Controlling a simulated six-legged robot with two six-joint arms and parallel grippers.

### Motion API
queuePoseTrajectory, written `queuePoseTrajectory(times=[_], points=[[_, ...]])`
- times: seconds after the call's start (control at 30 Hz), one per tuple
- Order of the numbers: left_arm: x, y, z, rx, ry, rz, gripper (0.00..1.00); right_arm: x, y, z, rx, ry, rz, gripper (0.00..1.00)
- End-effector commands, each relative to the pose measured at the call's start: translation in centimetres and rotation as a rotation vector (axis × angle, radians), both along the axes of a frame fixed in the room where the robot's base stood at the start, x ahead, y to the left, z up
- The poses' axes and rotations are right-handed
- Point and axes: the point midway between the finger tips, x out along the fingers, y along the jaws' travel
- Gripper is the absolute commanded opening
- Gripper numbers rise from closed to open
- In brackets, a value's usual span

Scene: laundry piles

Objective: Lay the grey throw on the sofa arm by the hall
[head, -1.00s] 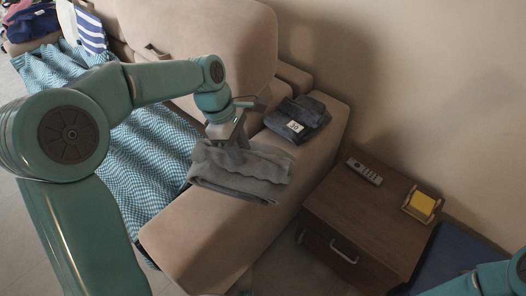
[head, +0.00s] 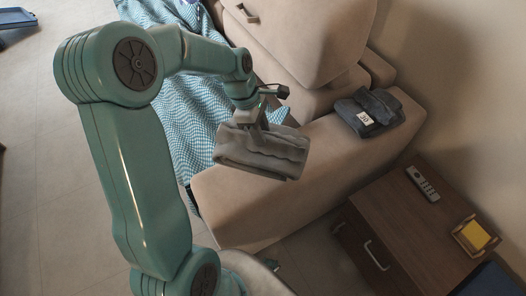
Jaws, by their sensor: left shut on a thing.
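The grey throw (head: 258,155) is folded into a thick bundle. My left gripper (head: 256,133) comes down onto it from above and is shut on its upper side. The throw is over the inner edge of the beige sofa arm (head: 235,207), near the arm's front end. I cannot tell whether its underside touches the arm. The fingertips are partly hidden by the cloth. My right gripper is not in view.
Folded dark jeans (head: 371,112) with a white tag lie farther back on the sofa arm. A blue patterned blanket (head: 192,118) covers the seat.

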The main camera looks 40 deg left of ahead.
Motion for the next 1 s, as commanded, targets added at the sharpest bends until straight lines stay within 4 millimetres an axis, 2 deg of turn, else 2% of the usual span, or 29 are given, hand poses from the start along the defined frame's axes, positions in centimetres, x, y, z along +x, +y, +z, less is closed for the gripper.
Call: queuePoseTrajectory(times=[0.03, 0.13, 0.37, 0.6, 0.97, 1.0], points=[[-0.1, 0.0, -1.6, -0.002, 0.004, 0.001, 0.00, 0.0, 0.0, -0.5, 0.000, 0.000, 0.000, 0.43], [0.0, 0.0, -3.5, -0.001, 0.002, -0.001, 0.00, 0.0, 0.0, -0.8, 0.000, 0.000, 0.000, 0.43], [0.0, 0.0, -5.3, 0.000, 0.000, 0.000, 0.00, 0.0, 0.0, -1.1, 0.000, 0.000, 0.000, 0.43], [0.0, 0.0, -8.9, -0.001, 0.002, -0.001, 0.00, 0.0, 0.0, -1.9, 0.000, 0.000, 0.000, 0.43], [0.0, 0.0, -9.4, 0.001, -0.002, 0.000, 0.00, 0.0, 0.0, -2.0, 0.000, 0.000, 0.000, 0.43], [0.0, 0.0, -9.5, 0.000, 0.000, -0.001, 0.37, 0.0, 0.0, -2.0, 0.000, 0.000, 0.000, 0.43]])
